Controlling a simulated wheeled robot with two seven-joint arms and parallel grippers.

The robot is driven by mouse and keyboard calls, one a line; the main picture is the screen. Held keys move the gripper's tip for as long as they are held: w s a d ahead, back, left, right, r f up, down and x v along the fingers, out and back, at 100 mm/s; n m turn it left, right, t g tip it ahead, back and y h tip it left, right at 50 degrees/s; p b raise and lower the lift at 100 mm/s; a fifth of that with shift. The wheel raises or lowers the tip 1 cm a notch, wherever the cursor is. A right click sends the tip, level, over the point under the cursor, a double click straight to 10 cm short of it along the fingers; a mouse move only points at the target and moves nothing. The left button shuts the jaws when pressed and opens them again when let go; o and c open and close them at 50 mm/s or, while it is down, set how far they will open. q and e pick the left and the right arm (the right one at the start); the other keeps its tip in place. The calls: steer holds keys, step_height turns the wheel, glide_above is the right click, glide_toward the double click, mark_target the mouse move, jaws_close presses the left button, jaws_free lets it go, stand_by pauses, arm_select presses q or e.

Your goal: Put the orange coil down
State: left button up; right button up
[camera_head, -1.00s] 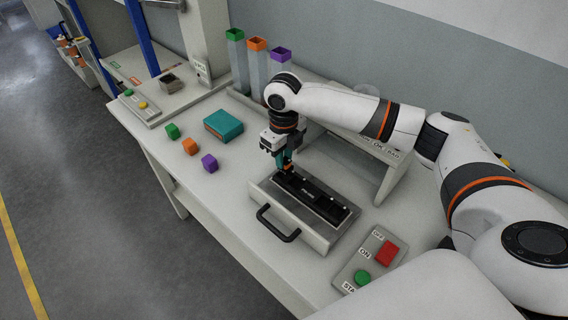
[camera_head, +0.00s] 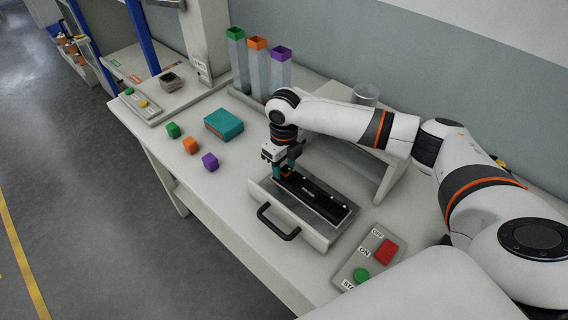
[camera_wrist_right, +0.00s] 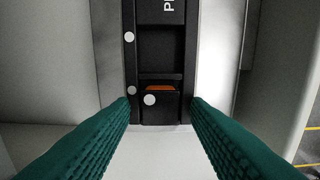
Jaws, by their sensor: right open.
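My right gripper (camera_head: 284,173) is low over that end of the fixture. Its teal fingers are spread to either side of the fixture in the wrist view (camera_wrist_right: 160,112), with nothing gripped between them. My left gripper is not in view.
The drawer (camera_head: 315,233) with a black handle (camera_head: 273,221) is pulled out. A button panel (camera_head: 365,262) stands to its right. Green, orange and purple (camera_head: 210,162) cubes and a teal box (camera_head: 223,124) lie left on the table. Tall coloured-rim tubes (camera_head: 257,70) stand behind.

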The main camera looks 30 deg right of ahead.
mark_target(284, 167)
steer(key=shift+r, duration=0.1)
step_height(284, 167, up, 12)
steer(key=b, duration=0.2)
stand_by(0.7)
